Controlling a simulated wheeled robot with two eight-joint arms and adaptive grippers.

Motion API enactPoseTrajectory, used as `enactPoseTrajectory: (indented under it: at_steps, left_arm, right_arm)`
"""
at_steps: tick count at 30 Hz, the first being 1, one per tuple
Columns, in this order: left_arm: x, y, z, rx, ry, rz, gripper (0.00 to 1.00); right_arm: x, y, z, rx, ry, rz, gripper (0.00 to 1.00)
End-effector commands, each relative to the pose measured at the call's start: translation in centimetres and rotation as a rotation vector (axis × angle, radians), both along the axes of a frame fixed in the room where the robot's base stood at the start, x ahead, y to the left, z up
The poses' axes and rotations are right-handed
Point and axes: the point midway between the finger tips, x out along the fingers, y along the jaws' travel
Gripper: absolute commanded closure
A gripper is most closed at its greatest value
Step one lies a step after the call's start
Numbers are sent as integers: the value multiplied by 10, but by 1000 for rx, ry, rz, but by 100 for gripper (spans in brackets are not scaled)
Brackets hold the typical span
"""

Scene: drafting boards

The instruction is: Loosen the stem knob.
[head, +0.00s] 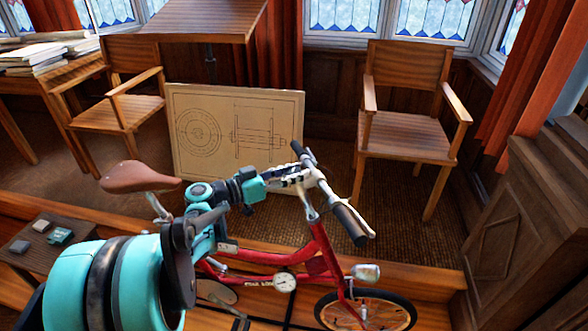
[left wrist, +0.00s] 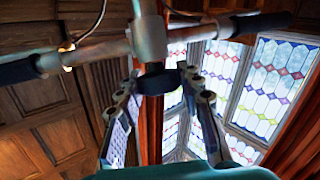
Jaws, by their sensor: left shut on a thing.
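A red bicycle (head: 325,248) stands in front of me with its handlebar (head: 323,187) turned across the head view. My left gripper (head: 304,176) reaches in from the left to the stem just below the bar. In the left wrist view the metal stem (left wrist: 150,38) meets the crossbar at the top. The dark stem knob (left wrist: 158,83) is below it, between the two fingers of my left gripper (left wrist: 160,86), which is shut on it. In the head view the fingers and bar hide the knob. My right gripper is in neither view.
A brown saddle (head: 139,177) is left of my arm. A drawing board (head: 235,130) leans behind the bicycle, between two wooden chairs (head: 408,132). A low dark table (head: 32,258) with small items is at left. A wooden cabinet (head: 500,225) stands at right.

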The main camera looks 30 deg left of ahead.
Motion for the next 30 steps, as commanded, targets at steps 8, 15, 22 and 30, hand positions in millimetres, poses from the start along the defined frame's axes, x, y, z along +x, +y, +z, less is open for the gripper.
enactPoseTrajectory:
  at_steps: [8, 15, 22, 30]
  left_arm:
    - [-1, -2, 4, -21, 85, 241, 93]
    - [0, -2, 4, -38, 151, 427, 93]
    - [0, -1, 2, -49, 190, 544, 93]
    - [1, 1, 1, -57, 213, 610, 93]
  right_arm:
    - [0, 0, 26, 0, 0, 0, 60]
    - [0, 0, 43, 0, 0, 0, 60]
    - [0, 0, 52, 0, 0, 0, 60]
    - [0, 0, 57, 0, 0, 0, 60]
